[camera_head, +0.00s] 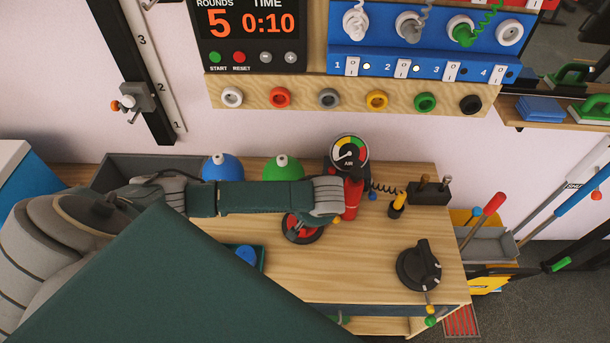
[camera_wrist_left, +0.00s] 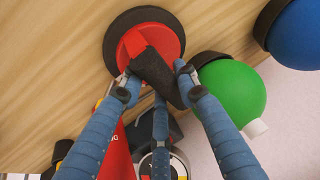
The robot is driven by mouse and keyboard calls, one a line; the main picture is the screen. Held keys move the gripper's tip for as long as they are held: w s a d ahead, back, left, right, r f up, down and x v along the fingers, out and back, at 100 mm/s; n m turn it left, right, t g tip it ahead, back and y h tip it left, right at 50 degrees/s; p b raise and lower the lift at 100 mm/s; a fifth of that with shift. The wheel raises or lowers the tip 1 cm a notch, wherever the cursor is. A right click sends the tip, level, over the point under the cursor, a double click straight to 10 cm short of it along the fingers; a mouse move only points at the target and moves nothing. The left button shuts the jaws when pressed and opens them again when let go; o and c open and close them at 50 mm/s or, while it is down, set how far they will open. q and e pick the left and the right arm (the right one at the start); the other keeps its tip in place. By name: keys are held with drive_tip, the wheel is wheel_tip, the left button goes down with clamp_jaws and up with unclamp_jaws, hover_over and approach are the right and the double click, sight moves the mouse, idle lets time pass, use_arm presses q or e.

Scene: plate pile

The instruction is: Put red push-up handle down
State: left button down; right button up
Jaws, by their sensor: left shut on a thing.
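The red push-up handle (camera_wrist_left: 134,45) has a round black base, a red body and a black grip. In the head view its base (camera_head: 291,234) shows at the middle of the wooden table, partly covered by my left gripper. In the left wrist view my left gripper (camera_wrist_left: 154,80) is shut on the black grip, one blue finger on each side. The base faces the tabletop; I cannot tell whether it touches it. In the head view the fingertips are hidden behind my wrist. My right gripper is not in view.
A green ball-shaped thing (camera_wrist_left: 232,92) is close beside my fingers, with a blue one (camera_wrist_left: 295,35) beyond. A red pump (camera_head: 352,196) with a gauge (camera_head: 349,152) stands right of my gripper. A black dial (camera_head: 417,267) sits front right. Bare wood (camera_head: 360,255) lies between.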

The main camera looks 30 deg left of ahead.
use_arm(q)
drive_tip(key=c, duration=1.3)
unclamp_jaws()
drive_tip(key=shift+f, duration=0.1)
